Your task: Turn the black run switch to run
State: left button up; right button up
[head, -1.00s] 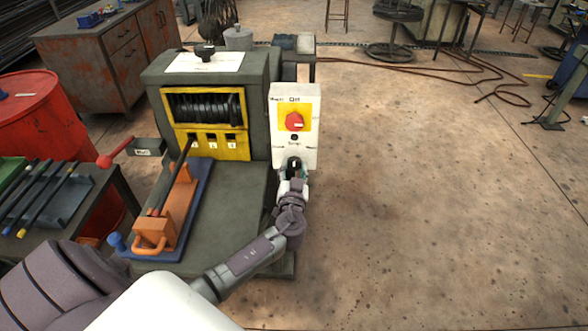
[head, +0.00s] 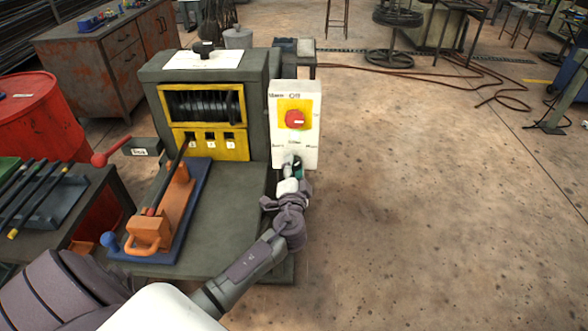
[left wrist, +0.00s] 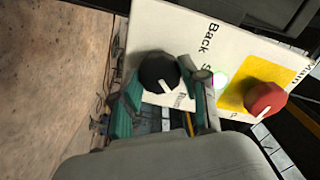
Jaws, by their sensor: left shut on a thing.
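The white control panel (head: 281,128) stands upright on the right of the machine. Its black run switch (left wrist: 158,72) is a round knob with a white pointer mark, low on the panel. In the left wrist view the mark points down and slightly right, toward a partly hidden label that seems to read "Run". My left gripper (head: 293,165) is shut on this knob, its teal fingers (left wrist: 165,108) at the knob's sides. My right gripper is not in view.
A red knob (head: 295,119) on a yellow plate sits just above on the same panel. The machine (head: 205,65) with its drum is to the left, with an orange lever fixture (head: 150,232) in front. A red barrel (head: 35,115) stands far left.

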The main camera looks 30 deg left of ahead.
pick_arm(q)
jog(key=shift+m, duration=0.6)
jog(key=o, duration=1.1)
jog(key=shift+o, duration=0.2)
jog(key=v, duration=1.2)
jog(key=shift+s, duration=0.1)
